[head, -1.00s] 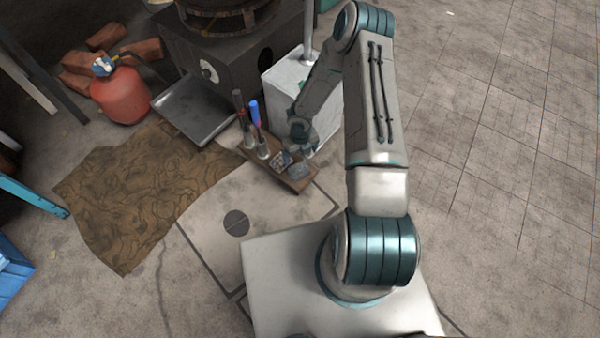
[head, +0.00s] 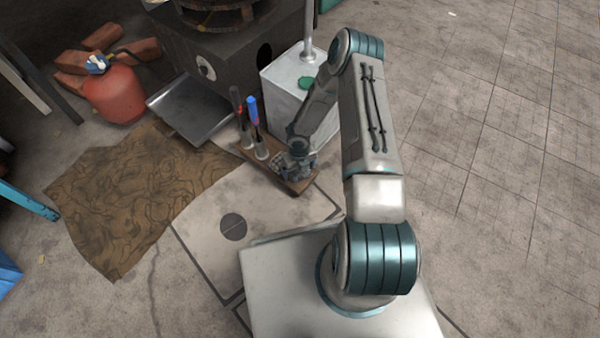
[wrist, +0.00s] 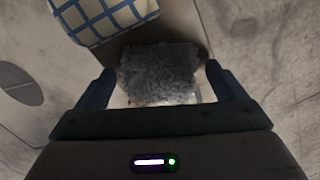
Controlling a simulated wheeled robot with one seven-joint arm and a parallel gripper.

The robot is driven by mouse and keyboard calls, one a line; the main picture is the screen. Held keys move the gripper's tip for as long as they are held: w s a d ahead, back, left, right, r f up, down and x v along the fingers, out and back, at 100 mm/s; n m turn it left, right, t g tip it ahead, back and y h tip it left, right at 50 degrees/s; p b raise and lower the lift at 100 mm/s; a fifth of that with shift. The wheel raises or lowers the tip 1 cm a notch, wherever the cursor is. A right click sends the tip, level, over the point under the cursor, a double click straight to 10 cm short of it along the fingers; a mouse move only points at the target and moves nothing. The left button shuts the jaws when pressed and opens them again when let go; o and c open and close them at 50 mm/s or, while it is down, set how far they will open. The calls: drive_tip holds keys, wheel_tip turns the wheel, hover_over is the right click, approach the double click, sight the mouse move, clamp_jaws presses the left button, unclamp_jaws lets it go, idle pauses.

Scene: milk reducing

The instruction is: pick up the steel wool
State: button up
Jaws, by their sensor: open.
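The steel wool (wrist: 158,73) is a grey, fuzzy pad on a brown wooden board (wrist: 190,25). In the wrist view it lies between the two fingers of my gripper (wrist: 160,85), which is open, with a finger on either side. I cannot tell whether the fingers touch it. In the head view my gripper (head: 298,170) is over the near right end of the board, and the steel wool is mostly hidden beneath it.
A blue-and-white checked cloth (wrist: 105,15) lies on the board just beyond the steel wool. Upright tools, one blue-handled (head: 254,112), stand at the board's left end. A white box (head: 290,90) stands behind. A red gas cylinder (head: 117,95) is at upper left.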

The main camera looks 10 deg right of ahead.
drive_tip(key=c, duration=0.9)
drive_tip(key=shift+r, duration=0.15)
drive_tip(key=shift+r+p, duration=0.45)
drive_tip(key=shift+r, duration=0.15)
drive_tip(key=r, duration=0.1)
drive_tip(key=r+p, duration=0.2)
drive_tip(key=shift+s+r, duration=0.25)
drive_tip(key=s+d+r, duration=0.1)
drive_tip(key=s+r, duration=0.1)
drive_tip(key=s, duration=0.1)
drive_tip(key=s+d+r+b, duration=0.1)
drive_tip(key=s+r, duration=0.1)
drive_tip(key=s, duration=0.2)
drive_tip(key=s+d+r+b, duration=0.1)
drive_tip(key=s+r, duration=0.1)
drive_tip(key=s, duration=0.1)
drive_tip(key=shift+s+d+r, duration=0.1)
drive_tip(key=shift+s+d, duration=0.15)
drive_tip(key=shift+d, duration=0.15)
drive_tip(key=shift+o, duration=1.1)
drive_tip(key=shift+r, duration=0.1)
